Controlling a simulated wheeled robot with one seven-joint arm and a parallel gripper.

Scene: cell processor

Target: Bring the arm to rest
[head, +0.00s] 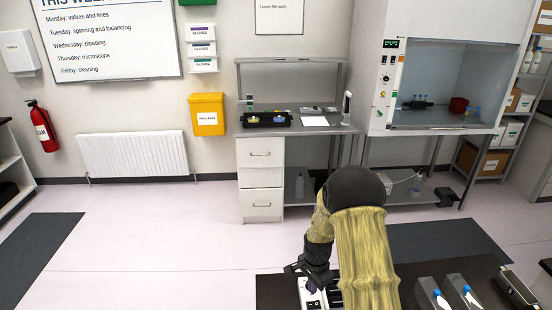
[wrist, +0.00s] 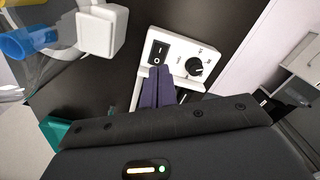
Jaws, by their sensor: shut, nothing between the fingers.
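My arm, in a tan sleeve, reaches down over the dark bench (head: 272,291) at the bottom of the head view. My gripper (wrist: 158,84) is shut and empty. In the wrist view its purple fingers are together, pointing at a white control panel (wrist: 185,58) with a black rocker switch (wrist: 160,53) and a black knob (wrist: 195,66). The fingertips are just below the switch in the picture. I cannot tell whether they touch the panel. In the head view the fingertips are small and close to the white device (head: 312,294).
Bottles with blue caps (head: 436,294) stand on the bench right of my arm. A white block (wrist: 101,31) and a blue-ended clear part (wrist: 28,42) are close by in the wrist view. A side bench (head: 300,128) and a fume hood (head: 440,120) stand behind.

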